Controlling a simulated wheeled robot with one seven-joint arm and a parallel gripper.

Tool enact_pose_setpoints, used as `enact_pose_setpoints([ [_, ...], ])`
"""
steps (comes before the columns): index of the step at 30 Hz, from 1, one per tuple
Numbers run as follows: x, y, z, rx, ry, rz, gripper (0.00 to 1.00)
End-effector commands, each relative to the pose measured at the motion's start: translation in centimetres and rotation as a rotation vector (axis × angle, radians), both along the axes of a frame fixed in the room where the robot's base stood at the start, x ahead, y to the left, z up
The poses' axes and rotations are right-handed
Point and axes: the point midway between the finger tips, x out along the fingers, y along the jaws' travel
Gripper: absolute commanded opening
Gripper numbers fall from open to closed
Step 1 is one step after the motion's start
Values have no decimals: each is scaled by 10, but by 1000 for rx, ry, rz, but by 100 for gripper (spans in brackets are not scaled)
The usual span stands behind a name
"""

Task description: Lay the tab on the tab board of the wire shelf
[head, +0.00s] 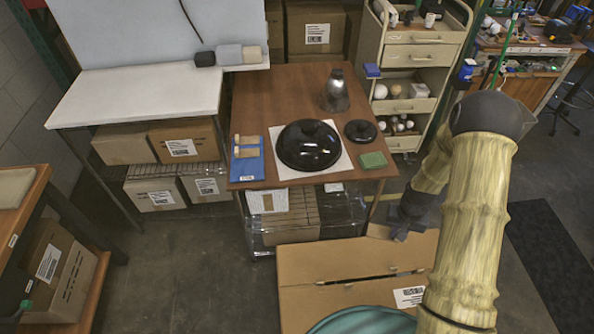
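My gripper (402,232) shows small and dark at the end of my arm, above the large cardboard box at the lower right. I cannot tell whether its fingers are open or shut, or whether they hold anything. A wire shelf (310,238) seems to stand under the brown table, with a carton and white labels in it. My gripper is to the right of it. A blue board (248,170) with small tan pieces (247,145) lies on the table's left side. I cannot tell whether either is the tab or the tab board.
The brown table (285,95) holds a black domed lid (308,146) on a white sheet, a metal shade (336,92), a black disc (361,131) and a green block (373,160). A drawer cart (412,55) stands behind right.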

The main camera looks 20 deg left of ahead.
Motion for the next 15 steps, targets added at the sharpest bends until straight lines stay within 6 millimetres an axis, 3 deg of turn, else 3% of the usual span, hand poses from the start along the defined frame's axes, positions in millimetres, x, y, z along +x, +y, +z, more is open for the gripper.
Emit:
enact_pose_setpoints([
  [1,0,0,23,0,-1,0,0],
  [15,0,0,121,0,0,0,0],
])
